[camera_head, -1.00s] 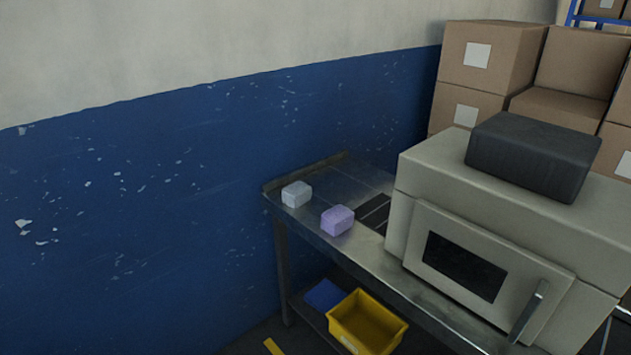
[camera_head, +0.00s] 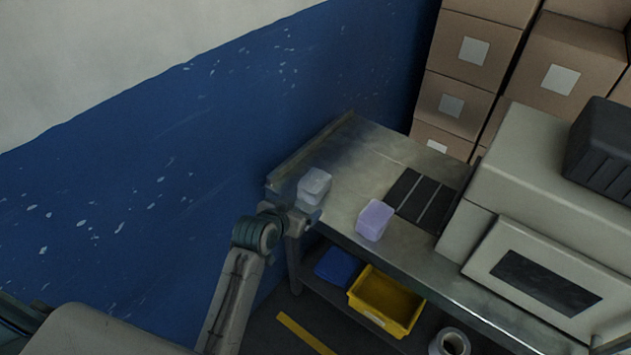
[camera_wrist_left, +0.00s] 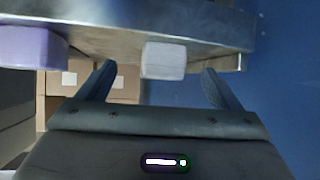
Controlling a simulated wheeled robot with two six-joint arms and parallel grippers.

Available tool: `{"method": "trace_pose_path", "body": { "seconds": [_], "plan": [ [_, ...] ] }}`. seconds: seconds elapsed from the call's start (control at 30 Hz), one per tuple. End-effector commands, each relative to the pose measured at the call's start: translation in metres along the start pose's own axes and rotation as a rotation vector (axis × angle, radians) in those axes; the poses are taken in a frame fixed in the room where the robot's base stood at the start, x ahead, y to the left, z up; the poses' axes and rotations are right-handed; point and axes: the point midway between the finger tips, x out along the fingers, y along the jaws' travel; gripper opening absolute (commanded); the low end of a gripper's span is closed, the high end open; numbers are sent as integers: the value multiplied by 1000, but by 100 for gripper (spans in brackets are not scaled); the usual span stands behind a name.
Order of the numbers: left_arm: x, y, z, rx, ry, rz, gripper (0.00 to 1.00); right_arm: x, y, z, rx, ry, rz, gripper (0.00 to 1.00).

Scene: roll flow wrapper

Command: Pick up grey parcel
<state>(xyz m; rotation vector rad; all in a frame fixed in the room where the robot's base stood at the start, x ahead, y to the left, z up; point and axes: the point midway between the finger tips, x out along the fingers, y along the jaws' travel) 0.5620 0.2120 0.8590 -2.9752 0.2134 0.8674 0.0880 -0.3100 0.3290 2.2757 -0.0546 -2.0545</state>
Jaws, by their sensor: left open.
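The grey parcel (camera_head: 314,186) is a small pale block near the left end of the metal table. In the left wrist view the grey parcel (camera_wrist_left: 164,60) stands ahead of the fingers, across the gap between them. My left gripper (camera_head: 305,208) is at the table's front left edge, close to the parcel; in the left wrist view its two fingers (camera_wrist_left: 158,84) are spread apart with nothing between them. Whether a finger touches the parcel cannot be told. My right gripper is not in view.
A purple parcel (camera_head: 375,220) lies to the right of the grey one, before a dark slatted strip (camera_head: 422,200). A beige machine (camera_head: 530,170) fills the table's right. A yellow bin (camera_head: 386,301) and a blue item (camera_head: 338,267) sit on the lower shelf. The wall is at left.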

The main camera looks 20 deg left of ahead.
Motion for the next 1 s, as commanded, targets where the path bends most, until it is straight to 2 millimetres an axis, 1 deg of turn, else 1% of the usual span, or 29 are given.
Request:
{"method": "trace_pose_path", "body": {
  "seconds": [0.03,0.07,0.13,0.2,0.4,0.5,0.67,0.87,0.9,1.0],
  "plan": [
    [-5,2,-18,1,30,4,86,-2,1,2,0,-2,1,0],
    [-6,3,-26,3,44,6,86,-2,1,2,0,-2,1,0],
    [-5,4,-35,5,62,9,86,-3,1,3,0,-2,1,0],
    [4,4,-39,6,67,10,86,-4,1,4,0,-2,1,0],
    [35,4,-41,6,66,9,86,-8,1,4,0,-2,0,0],
    [44,4,-41,6,68,8,86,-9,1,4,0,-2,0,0],
    [53,3,-42,6,67,8,86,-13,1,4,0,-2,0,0],
    [78,2,-46,7,66,8,86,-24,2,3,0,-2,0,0],
    [84,2,-45,7,66,8,86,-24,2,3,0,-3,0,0],
    [94,2,-45,6,67,8,86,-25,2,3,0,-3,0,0]
  ]
}}
